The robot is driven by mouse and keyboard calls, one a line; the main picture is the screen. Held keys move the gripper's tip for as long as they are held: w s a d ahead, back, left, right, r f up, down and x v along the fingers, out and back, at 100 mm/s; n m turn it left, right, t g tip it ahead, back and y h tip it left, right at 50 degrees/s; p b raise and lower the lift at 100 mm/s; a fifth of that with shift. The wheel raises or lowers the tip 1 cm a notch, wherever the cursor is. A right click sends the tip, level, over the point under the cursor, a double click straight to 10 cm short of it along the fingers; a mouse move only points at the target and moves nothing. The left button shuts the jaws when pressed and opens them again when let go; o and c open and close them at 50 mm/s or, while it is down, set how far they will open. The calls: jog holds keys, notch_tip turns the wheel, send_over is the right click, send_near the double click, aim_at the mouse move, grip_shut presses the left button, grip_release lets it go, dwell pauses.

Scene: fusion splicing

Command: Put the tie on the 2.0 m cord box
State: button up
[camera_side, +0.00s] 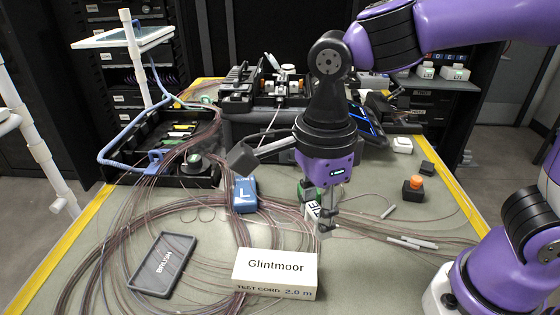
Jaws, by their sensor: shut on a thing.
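The 2.0 m cord box (276,267) is white, reads "Glintmoor" and "TEST CORD 2.0 m", and lies at the front middle of the table. My gripper (327,222) points down behind and to the right of this box. It is shut on the tie (313,210), a small white piece lettered "TIE", partly hidden by the fingers. I cannot tell whether the tie touches the mat. The tie is apart from the cord box.
A dark BRUSH tray (162,264) lies left of the cord box. A blue block marked L (245,195) stands behind it. Thin fibres loop across the left and middle. Grey sleeves (412,242) and an orange-capped block (413,188) are at right.

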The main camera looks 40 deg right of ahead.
jog(key=s+a+r+n, duration=0.2)
jog(key=s+a+n, duration=0.3)
jog(key=a, duration=0.4)
send_over(276, 265)
jog(key=shift+m, duration=0.4)
notch_tip(276, 265, down, 7)
jog(key=shift+a+r, duration=0.1)
jog(key=shift+r, duration=0.05)
jog(key=shift+f, duration=2.05)
jog(key=shift+f, duration=0.1)
jog(key=o, duration=0.7)
jog(key=shift+o, duration=0.2)
